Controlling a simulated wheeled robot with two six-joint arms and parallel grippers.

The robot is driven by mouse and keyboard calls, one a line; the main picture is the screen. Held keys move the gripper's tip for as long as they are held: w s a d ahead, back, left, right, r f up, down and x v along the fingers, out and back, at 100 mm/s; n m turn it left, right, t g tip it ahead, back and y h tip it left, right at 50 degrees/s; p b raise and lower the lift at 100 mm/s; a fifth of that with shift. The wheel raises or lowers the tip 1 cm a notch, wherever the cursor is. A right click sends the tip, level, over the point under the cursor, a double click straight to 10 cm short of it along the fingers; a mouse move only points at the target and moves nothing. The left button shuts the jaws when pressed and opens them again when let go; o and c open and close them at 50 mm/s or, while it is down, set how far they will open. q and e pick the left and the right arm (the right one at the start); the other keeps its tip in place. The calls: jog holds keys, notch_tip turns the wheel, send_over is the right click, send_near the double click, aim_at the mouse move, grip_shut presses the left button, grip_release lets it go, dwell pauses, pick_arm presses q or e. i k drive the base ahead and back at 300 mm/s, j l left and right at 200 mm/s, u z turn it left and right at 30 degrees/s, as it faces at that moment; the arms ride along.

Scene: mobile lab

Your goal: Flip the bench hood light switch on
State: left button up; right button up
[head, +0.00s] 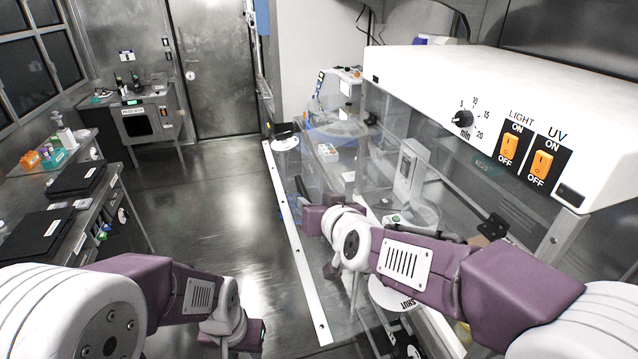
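The bench hood (500,85) is a white housing with clear panels at the right. Its front carries the LIGHT switch (509,147), an orange rocker on a black plate marked ON above and OFF below. Which way the rocker is tipped is too small to tell. My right arm reaches in from the right, below the switch. Its gripper end (312,216) is well left of and below the switch, apart from it, and its fingers are not clear. My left gripper end (246,334) is low at the bottom centre, far from the hood, fingers hidden.
A similar orange UV switch (541,164) sits just right of the LIGHT switch. A black timer dial (463,119) is to its left. A clear panel and instruments lie below the hood. A side bench (75,215) stands at left. The floor (205,190) between is clear.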

aim_at(509, 142)
jog(key=k+l, duration=0.3)
jog(key=k, duration=0.15)
jog(key=k+l, duration=0.3)
jog(key=k, duration=0.15)
